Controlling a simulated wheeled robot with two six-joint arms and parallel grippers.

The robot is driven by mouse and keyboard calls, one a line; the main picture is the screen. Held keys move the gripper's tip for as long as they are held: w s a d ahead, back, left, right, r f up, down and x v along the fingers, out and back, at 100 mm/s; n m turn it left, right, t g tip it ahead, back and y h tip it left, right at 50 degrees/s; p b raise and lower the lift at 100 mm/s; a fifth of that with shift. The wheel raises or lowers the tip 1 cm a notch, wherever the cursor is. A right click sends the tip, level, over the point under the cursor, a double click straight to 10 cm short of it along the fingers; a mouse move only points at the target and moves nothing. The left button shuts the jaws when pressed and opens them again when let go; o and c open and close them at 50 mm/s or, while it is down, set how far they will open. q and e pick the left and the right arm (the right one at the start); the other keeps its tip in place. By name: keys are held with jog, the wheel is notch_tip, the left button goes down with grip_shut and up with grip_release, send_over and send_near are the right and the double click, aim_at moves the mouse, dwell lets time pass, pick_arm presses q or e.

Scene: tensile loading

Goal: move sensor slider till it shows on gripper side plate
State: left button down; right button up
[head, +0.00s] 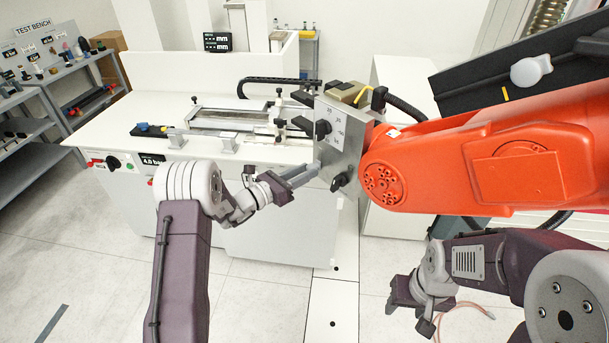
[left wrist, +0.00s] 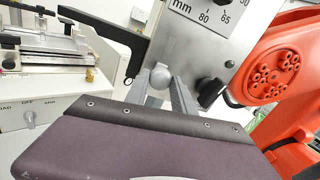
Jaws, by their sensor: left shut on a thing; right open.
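The side plate (head: 342,145) is a silver metal plate with printed numbers on the end of the orange arm. In the left wrist view, the plate (left wrist: 200,45) shows "mm", 80, 65 and 50, with a black knob (left wrist: 208,92) low on it. My left gripper (head: 316,168) reaches the plate's lower left edge. My right gripper (head: 408,303) is open and empty, low at the right.
The orange robot arm (head: 480,155) fills the space right of the plate. A white test bench (head: 120,125) with a clamping fixture (head: 225,120) stands behind. Shelves (head: 35,160) with small items are at the far left. The floor at front centre is clear.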

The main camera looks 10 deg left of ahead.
pick_arm(q)
jog(key=c, duration=1.1)
grip_release()
jog(key=shift+o, duration=0.2)
jog(key=b+v, duration=0.3)
jog(key=v, duration=0.6)
